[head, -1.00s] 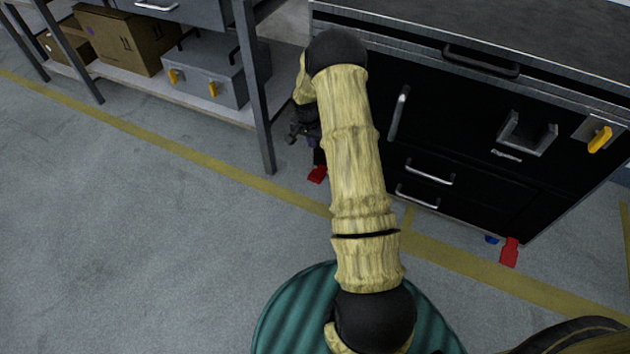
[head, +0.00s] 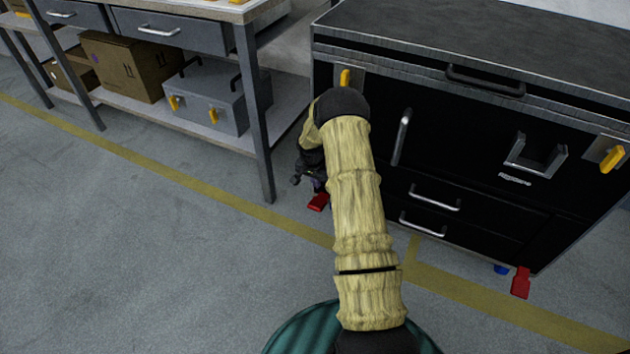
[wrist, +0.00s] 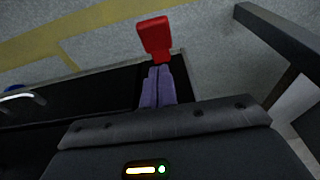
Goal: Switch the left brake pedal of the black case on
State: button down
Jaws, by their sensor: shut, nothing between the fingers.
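The black case (head: 460,140) stands at the right in the head view, with a red brake pedal low at each front corner. The left brake pedal (head: 318,202) is partly hidden behind my gripper and arm in the head view. In the wrist view the left pedal (wrist: 155,38) sticks out over the floor, just beyond the tips of my gripper (wrist: 158,70). The purple fingers are together and empty; whether they touch the pedal I cannot tell. The right brake pedal (head: 521,282) is at the case's right corner, beside a small blue part (head: 501,268).
A metal shelf bench (head: 268,150) with boxes and a grey toolbox (head: 215,100) stands left of the case; its leg is close to my gripper. The case front has handles (head: 433,198) and yellow latches (head: 612,158). The floor in front is clear.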

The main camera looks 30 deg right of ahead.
aim_at(316, 202)
notch_tip(316, 202, down, 7)
jog(key=b, duration=0.3)
jog(key=shift+w+b, duration=0.1)
jog(key=shift+b, duration=0.25)
jog(key=shift+a+f+b, duration=0.15)
jog(key=shift+f+b, duration=0.15)
jog(key=shift+f, duration=0.1)
jog(key=shift+s, duration=0.2)
jog(key=shift+f, duration=0.2)
